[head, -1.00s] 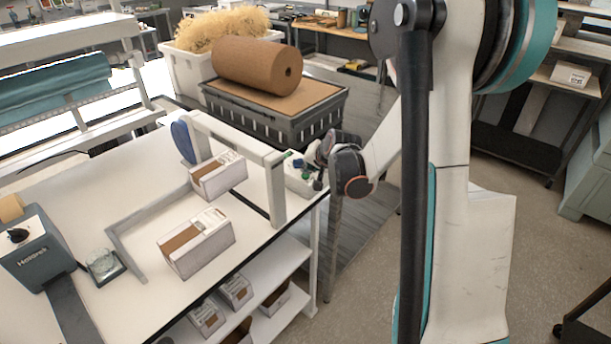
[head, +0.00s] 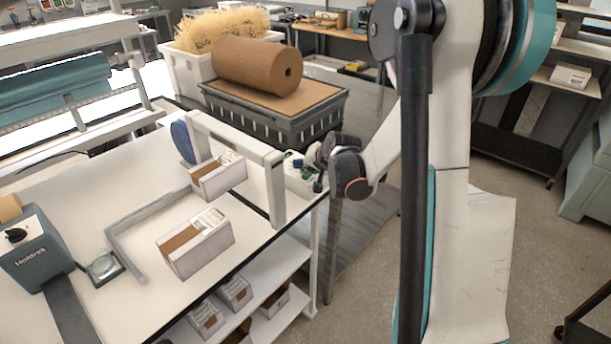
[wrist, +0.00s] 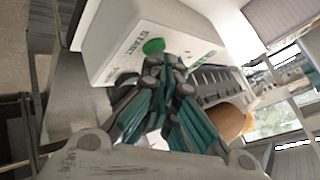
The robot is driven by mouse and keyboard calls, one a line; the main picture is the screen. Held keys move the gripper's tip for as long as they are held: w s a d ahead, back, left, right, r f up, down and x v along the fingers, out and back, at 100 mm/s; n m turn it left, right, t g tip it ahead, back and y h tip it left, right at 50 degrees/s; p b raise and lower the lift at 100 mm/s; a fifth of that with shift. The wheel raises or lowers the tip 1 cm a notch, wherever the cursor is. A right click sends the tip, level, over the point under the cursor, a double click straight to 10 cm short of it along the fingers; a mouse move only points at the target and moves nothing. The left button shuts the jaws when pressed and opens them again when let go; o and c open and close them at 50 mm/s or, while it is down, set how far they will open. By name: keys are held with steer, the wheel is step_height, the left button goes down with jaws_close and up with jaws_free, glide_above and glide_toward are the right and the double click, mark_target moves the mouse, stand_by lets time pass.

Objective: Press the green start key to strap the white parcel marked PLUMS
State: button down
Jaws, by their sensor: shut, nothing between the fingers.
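A white control box (wrist: 130,45) marked START carries a round green start key (wrist: 153,46). The box also shows at the strapping frame's right foot in the head view (head: 301,180). My gripper (wrist: 168,62) is shut and empty, its tips right by the green key's lower edge; I cannot tell whether they touch it. In the head view my gripper (head: 319,178) is partly hidden by its own wrist. One white parcel (head: 220,179) sits at the arch-shaped strapping frame (head: 274,190). Another white parcel (head: 197,246) lies nearer on the table. Neither parcel's marking is readable.
More parcels lie on the shelf below. A black crate (head: 290,127) with a brown paper roll (head: 255,67) stands behind.

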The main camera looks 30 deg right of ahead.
steer(key=shift+r, duration=0.1)
steer(key=shift+r+p, duration=0.5)
steer(key=shift+r, duration=0.25)
steer(key=shift+r+p, duration=1.55)
steer(key=shift+r, duration=0.95)
